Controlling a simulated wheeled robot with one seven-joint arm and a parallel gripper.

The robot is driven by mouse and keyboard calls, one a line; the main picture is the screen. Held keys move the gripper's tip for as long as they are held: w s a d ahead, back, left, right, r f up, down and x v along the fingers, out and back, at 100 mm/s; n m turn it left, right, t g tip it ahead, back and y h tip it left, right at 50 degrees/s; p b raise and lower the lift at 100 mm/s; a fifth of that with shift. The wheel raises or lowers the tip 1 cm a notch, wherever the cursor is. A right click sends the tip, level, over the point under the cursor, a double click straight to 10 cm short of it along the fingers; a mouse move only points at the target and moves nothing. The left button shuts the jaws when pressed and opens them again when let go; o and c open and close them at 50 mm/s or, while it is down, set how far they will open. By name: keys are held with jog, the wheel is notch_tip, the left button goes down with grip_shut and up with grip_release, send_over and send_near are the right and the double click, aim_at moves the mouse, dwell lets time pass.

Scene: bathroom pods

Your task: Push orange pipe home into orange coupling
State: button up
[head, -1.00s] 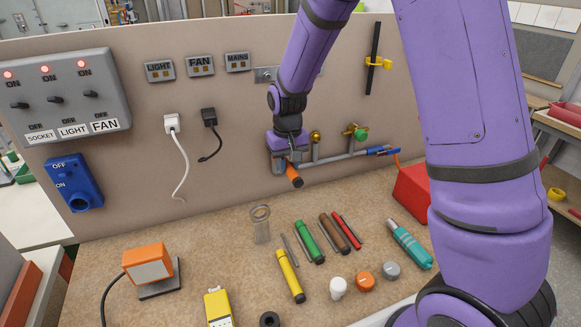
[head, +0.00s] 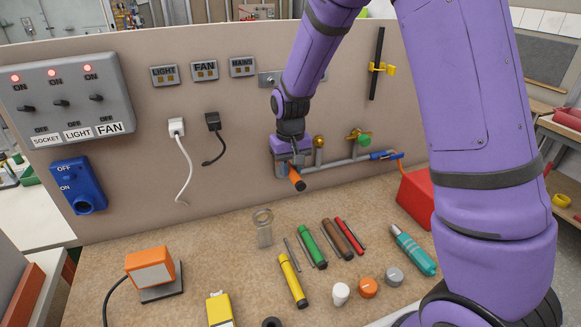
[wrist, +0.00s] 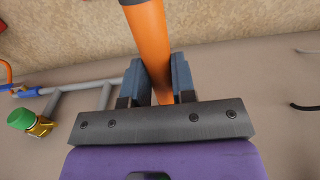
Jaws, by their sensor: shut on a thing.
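The orange pipe (head: 296,178) is held in my gripper (head: 290,160) close to the upright panel, with its dark free end pointing out and down over the bench. In the wrist view the orange pipe (wrist: 149,45) runs between the two dark fingers of my gripper (wrist: 158,80), which are shut on it. The pipe's far end lies behind the gripper's body. I cannot make out the orange coupling; it is hidden behind my gripper, so I cannot tell how the pipe meets it.
A grey pipe run (head: 340,162) with brass valves and a green knob (head: 364,140) is fixed to the panel right of my gripper. Several coloured pipes, caps and a teal tool (head: 413,250) lie on the bench below. A red box (head: 415,198) stands at right.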

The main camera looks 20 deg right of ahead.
jog(key=shift+w, duration=1.75)
dwell(0.7)
jog(key=o, duration=1)
jog(key=shift+r, duration=0.15)
notch_tip(320, 180, up, 10)
jog(key=shift+r, duration=0.25)
